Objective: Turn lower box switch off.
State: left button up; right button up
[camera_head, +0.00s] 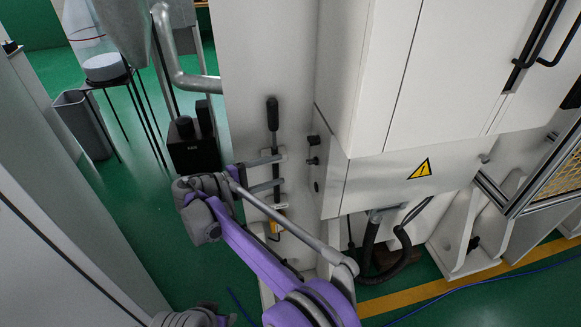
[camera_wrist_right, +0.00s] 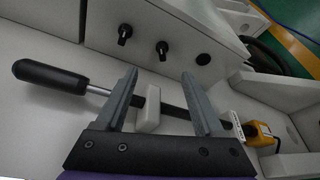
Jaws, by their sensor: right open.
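Two black rotary switches sit on the side of the white box (camera_head: 335,190): an upper one (camera_head: 314,140) and a lower one (camera_head: 313,161). In the right wrist view they are the left knob (camera_wrist_right: 124,33) and the middle knob (camera_wrist_right: 162,50). A flat round black part (camera_head: 318,186) sits below them, at right in the wrist view (camera_wrist_right: 203,59). Whether a switch is on or off I cannot tell. My right gripper (camera_head: 281,170) is open, its grey fingers (camera_wrist_right: 158,76) pointing toward the switches, apart from them. My left gripper is out of view.
A black-handled rod tool (camera_head: 272,114) hangs on the white panel beside the box; in the wrist view its handle (camera_wrist_right: 50,76) is at left, with a white bracket (camera_wrist_right: 149,108) between my fingers. Black hoses (camera_head: 385,262) hang below the box. A yellow part (camera_wrist_right: 259,133) is at right.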

aim_at(307, 162)
notch_tip(307, 162, down, 6)
jog(key=m+t+h+b, duration=0.2)
jog(key=m+h, duration=0.3)
jog(key=m, duration=1)
jog(key=shift+m, duration=0.3)
jog(key=x, duration=1)
jog(key=shift+w+r, duration=0.3)
jog(key=shift+w, duration=0.1)
grip_shut()
